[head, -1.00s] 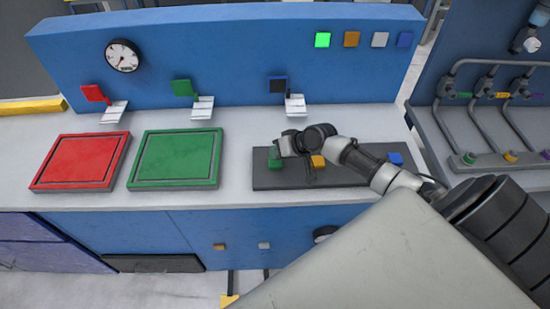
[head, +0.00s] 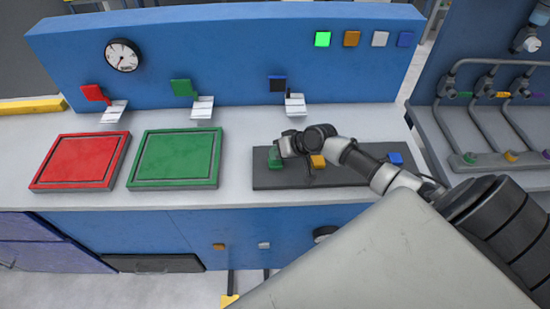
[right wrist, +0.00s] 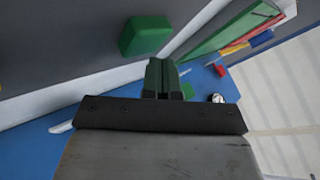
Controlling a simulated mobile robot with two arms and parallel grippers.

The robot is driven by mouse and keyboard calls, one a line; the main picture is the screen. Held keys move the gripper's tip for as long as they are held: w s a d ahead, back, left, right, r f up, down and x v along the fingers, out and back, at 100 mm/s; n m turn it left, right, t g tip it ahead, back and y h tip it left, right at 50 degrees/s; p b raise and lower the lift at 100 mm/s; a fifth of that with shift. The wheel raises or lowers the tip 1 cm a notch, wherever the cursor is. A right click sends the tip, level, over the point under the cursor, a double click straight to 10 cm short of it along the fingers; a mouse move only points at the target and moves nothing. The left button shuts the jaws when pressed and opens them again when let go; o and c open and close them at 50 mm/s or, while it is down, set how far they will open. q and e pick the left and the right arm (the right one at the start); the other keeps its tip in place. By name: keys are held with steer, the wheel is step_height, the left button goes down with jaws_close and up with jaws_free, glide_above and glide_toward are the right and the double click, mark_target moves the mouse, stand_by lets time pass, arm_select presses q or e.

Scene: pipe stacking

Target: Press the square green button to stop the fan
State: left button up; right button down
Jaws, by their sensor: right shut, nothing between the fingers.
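The square green button (head: 274,158) sits at the left end of a dark panel (head: 345,180) on the grey worktop. It also shows in the right wrist view (right wrist: 145,36) as a green raised block. My right gripper (head: 290,148) is over the left part of the panel, right beside the green button, and partly covers that area. In the right wrist view its fingers (right wrist: 161,76) are shut and empty, with the button apart from the tips in the picture. I cannot tell the height of the tips over the panel. My left gripper is not in view. I cannot make out a fan.
An orange button (head: 318,161) and a blue button (head: 395,158) sit on the same panel. A lit green square (head: 322,39) glows on the blue back wall. Red (head: 80,162) and green (head: 176,158) plates lie left. Pipes (head: 490,110) stand at the right.

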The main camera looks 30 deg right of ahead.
mark_target(277, 161)
steer(key=shift+f, duration=0.3)
steer(key=shift+f+b, duration=0.25)
steer(key=shift+b, duration=0.05)
stand_by(0.3)
steer(key=shift+r+p, duration=0.75)
step_height(277, 161, up, 6)
steer(key=p, duration=0.5)
